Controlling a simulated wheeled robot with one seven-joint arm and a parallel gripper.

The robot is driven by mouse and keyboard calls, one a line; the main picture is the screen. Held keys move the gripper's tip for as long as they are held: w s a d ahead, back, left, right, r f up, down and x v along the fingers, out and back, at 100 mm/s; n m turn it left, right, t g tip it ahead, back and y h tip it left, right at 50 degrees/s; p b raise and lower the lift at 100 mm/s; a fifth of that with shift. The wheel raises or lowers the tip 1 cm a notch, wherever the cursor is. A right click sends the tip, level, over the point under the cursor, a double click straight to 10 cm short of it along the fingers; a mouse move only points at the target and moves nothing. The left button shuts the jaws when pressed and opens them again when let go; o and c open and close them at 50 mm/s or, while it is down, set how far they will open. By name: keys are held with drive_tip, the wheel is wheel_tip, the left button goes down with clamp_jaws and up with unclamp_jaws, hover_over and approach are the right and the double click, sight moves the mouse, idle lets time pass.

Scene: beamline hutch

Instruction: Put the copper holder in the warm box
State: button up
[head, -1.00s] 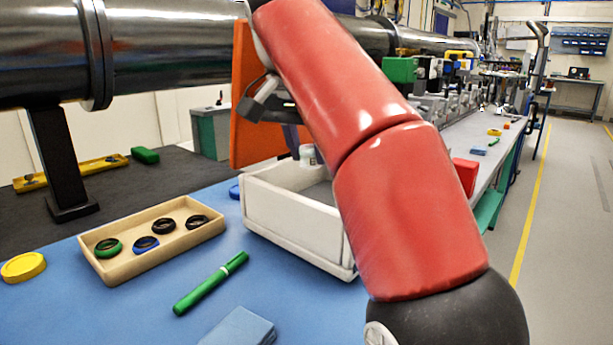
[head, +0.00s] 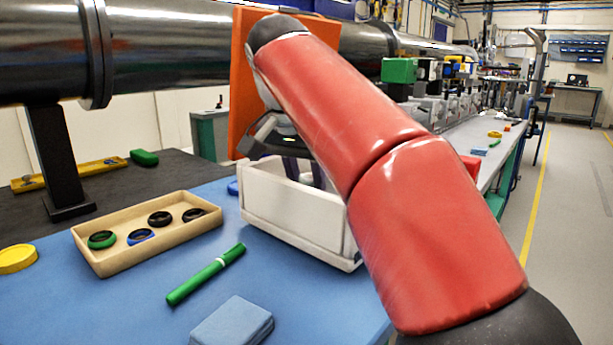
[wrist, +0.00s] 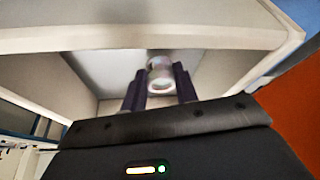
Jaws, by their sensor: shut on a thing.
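The white open-topped box (head: 290,215), which I take for the warm box, stands on the blue mat in the head view. Its pale inner walls fill much of the wrist view (wrist: 215,35). My gripper (wrist: 160,92) reaches down into the box, its dark fingers shut on a small cylinder (wrist: 160,72), which I take for the copper holder. It looks pale grey, with a round end facing the wrist camera. In the head view my gripper's dark fingers (head: 300,170) show above the near wall; that wall hides the holder. I cannot tell if it touches the floor.
A tan tray (head: 130,262) with several dark rings is left of the box. A green marker (head: 206,274), a blue block (head: 232,322) and a yellow disc (head: 16,258) lie on the mat. An orange panel (head: 243,75) stands behind the box. A large pipe (head: 165,50) runs above.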

drive_tip(key=shift+f, duration=0.45)
drive_tip(key=o, duration=1)
drive_tip(key=shift+r, duration=0.15)
drive_tip(key=shift+r, duration=0.35)
drive_tip(key=p+v, duration=0.3)
drive_tip(key=v, duration=0.4)
drive_tip(key=shift+r+p, duration=0.3)
drive_tip(key=shift+r, duration=0.05)
drive_tip(key=shift+s, duration=0.2)
